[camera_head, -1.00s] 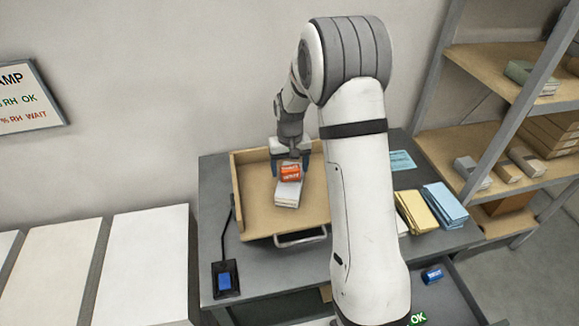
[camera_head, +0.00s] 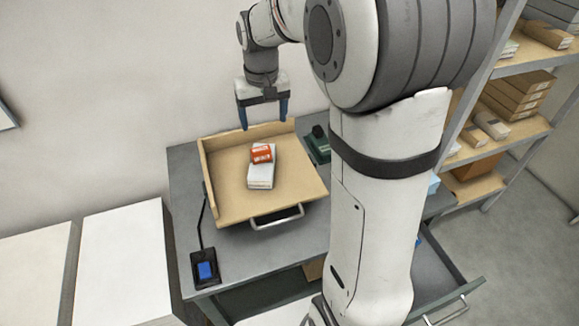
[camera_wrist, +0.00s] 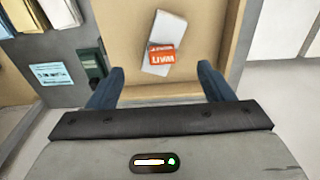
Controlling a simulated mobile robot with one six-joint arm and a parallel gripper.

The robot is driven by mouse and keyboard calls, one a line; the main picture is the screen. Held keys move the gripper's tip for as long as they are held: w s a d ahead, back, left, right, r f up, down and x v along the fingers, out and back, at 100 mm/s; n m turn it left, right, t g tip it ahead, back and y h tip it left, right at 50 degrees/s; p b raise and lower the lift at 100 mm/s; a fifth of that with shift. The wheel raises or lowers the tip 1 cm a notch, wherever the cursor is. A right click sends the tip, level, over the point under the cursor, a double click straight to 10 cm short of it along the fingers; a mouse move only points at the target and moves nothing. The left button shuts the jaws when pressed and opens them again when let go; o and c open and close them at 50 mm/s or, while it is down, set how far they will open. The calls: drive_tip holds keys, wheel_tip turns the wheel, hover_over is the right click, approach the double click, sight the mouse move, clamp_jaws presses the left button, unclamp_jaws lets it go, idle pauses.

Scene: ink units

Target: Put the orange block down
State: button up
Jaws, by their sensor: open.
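The orange block (camera_head: 261,153) rests on top of a white-grey block (camera_head: 261,176) inside the tan tray (camera_head: 225,208). In the wrist view the orange block (camera_wrist: 162,54) shows white lettering and lies across the lower part of the pale block (camera_wrist: 158,28). My gripper (camera_head: 264,122) is open and empty, above the back edge of the tray and apart from the orange block. Its two blue fingers (camera_wrist: 160,82) are spread wide in the wrist view, with nothing between them.
A blue block (camera_head: 206,270) sits on a dark corded pad at the table's front left. A dark green device (camera_head: 317,145) stands right of the tray. White panels (camera_head: 125,265) are at the left. Shelves with boxes (camera_head: 515,95) stand right. An open drawer (camera_head: 450,280) juts out at front right.

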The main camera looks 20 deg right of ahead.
drive_tip(key=s+t, duration=0.2)
drive_tip(key=s, duration=1.9)
drive_tip(key=shift+s+r+t, duration=0.3)
drive_tip(key=shift+s+r, duration=0.05)
drive_tip(key=shift+r, duration=0.1)
drive_tip(key=shift+c, duration=0.4)
